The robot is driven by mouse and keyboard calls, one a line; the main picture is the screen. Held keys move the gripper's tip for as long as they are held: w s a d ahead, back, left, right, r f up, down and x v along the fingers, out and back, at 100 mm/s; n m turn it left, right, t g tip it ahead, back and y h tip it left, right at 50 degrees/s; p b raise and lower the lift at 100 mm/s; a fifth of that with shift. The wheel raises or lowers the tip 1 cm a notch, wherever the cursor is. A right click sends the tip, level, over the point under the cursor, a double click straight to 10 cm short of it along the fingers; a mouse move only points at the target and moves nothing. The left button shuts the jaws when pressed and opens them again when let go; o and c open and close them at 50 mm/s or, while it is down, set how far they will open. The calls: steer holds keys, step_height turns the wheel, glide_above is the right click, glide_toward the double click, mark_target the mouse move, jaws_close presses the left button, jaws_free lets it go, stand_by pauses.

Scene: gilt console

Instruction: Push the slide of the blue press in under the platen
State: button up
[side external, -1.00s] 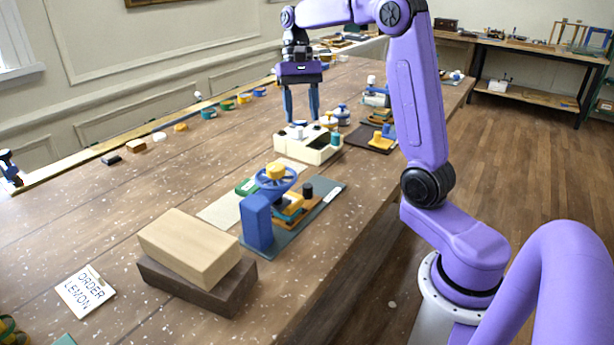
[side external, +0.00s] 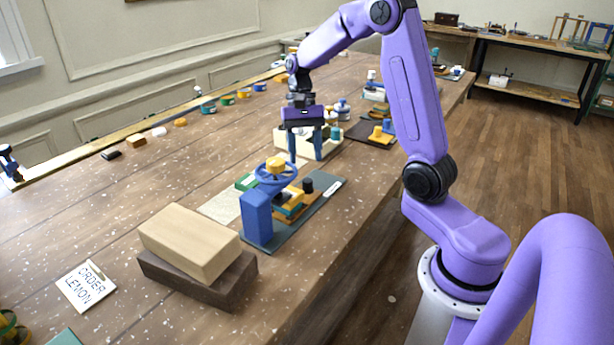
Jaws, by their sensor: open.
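The blue press (side external: 257,216) stands on a dark grey base plate (side external: 322,204) near the middle of the table. It has a blue handwheel (side external: 276,173) with a yellow hub on top. The slide (side external: 297,209), orange-brown with a black knob (side external: 307,185), sticks out to the right of the press. A yellow and blue piece (side external: 290,200) shows beside the slide, below the wheel; the platen itself is mostly hidden. My gripper (side external: 306,159) is open and empty, pointing down behind the press, apart from the knob in the picture.
A cream tray (side external: 290,140) with small parts stands behind my gripper. Two stacked blocks (side external: 190,245) lie in front left of the press. A white order card (side external: 86,287) lies at the near left. A dark mat (side external: 370,135) with yellow parts is farther back right.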

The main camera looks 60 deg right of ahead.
mark_target(307, 180)
steer(key=shift+x, duration=3.15)
